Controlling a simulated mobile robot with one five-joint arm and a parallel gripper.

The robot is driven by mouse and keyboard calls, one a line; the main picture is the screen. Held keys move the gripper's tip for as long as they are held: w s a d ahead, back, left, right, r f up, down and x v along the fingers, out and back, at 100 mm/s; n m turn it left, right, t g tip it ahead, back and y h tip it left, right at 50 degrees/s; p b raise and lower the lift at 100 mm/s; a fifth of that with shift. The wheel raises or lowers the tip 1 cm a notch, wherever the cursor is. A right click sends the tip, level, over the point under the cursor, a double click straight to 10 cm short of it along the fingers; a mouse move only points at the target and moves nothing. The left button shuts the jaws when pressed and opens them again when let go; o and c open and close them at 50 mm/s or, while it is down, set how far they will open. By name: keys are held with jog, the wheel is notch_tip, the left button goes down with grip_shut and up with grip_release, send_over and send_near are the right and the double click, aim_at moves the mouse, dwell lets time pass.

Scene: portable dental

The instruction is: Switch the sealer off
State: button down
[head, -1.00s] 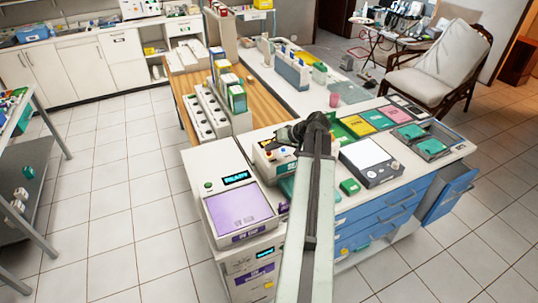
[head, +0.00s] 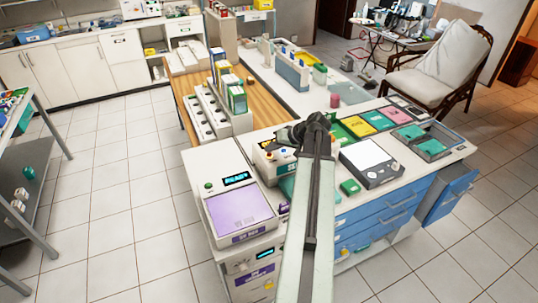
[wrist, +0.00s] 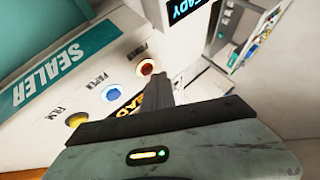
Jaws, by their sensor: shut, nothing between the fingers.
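The sealer (head: 268,163) is a white box with a teal label, on the counter beside the purple-topped machine. In the wrist view its teal SEALER label (wrist: 62,68) shows at the left. Its face carries a red-orange power button (wrist: 146,67), a blue paper button (wrist: 114,94) and a yellow film button (wrist: 77,120). A dark display (wrist: 128,104) with orange letters is lit and partly hidden behind my fingers. My gripper (wrist: 158,82) is shut and empty, its fingertips close beside the power button. I cannot tell whether they touch it. In the head view my gripper (head: 280,137) is over the sealer.
The purple-topped machine (head: 240,208) with a lit blue READY display stands left of the sealer. A row of white holders (head: 208,110) and upright boxes stands behind.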

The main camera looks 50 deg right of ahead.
aim_at(271, 155)
dwell(0.5)
jog(key=shift+d+f+b, duration=0.1)
jog(key=shift+f+b, duration=0.4)
jog(key=shift+r, duration=0.15)
jog(key=shift+r+p, duration=0.35)
jog(key=shift+p, duration=0.15)
notch_tip(271, 155, up, 6)
jog(key=p, duration=0.6)
